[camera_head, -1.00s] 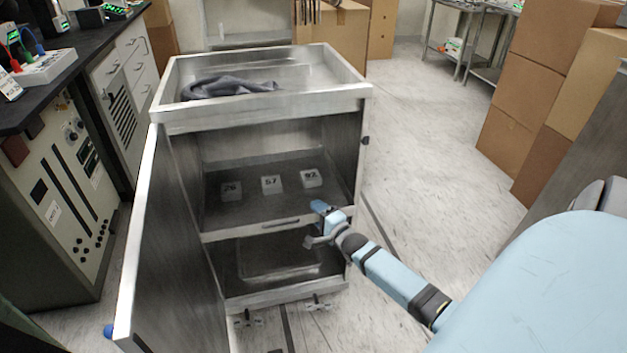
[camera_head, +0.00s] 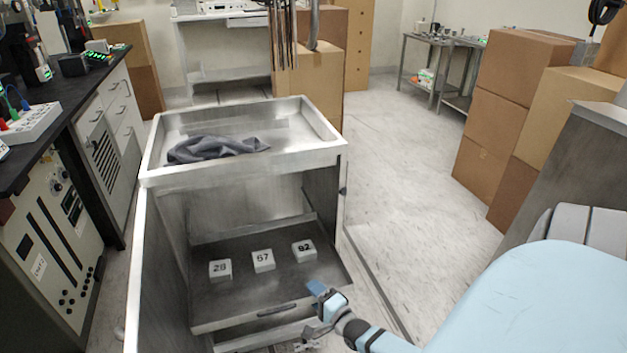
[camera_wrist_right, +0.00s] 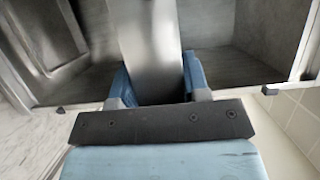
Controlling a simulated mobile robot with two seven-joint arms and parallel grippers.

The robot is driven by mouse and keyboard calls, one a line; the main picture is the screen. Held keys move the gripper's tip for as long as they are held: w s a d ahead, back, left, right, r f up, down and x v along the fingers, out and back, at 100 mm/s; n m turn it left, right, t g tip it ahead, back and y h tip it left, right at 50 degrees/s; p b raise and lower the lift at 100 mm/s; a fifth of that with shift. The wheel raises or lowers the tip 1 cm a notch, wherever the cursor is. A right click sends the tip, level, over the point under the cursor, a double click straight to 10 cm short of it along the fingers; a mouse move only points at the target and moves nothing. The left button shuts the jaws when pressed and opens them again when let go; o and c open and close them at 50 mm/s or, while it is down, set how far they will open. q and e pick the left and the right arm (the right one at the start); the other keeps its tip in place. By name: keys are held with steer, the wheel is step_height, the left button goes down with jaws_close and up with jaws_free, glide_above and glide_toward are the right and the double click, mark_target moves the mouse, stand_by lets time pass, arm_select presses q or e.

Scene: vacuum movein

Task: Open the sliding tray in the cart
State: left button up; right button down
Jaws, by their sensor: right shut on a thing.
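The cart (camera_head: 245,170) is a grey metal cabinet with its left door (camera_head: 160,270) swung open. Its sliding tray (camera_head: 225,322) is a dark shelf with a pale front edge and a slot handle, and it sticks out past the cart's front posts. Three white numbered blocks (camera_head: 263,261) sit on it in a row. My right gripper (camera_head: 318,309) is at the tray's front edge, right of the slot. In the right wrist view, its blue fingers (camera_wrist_right: 160,85) are on both sides of a grey metal strip, shut on the tray's edge. My left gripper is not in view.
A dark cloth (camera_head: 215,148) lies in the cart's open top. A black-topped bench with equipment (camera_head: 95,75) stands close on the left. Cardboard boxes (camera_head: 490,120) are stacked on the right. The floor (camera_head: 400,190) between cart and boxes is clear.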

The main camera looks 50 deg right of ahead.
steer(key=shift+w+d+r, duration=0.1)
steer(key=shift+r, duration=0.15)
steer(key=c, duration=0.7)
jaws_free()
steer(key=shift+f, duration=0.1)
steer(key=shift+s, duration=0.4)
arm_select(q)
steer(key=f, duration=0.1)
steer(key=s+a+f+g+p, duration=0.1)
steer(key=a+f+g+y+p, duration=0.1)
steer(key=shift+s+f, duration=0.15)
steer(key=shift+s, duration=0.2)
arm_select(e)
steer(key=s, duration=0.4)
steer(key=s+a, duration=0.1)
steer(key=s, duration=0.8)
steer(key=shift+a, duration=0.3)
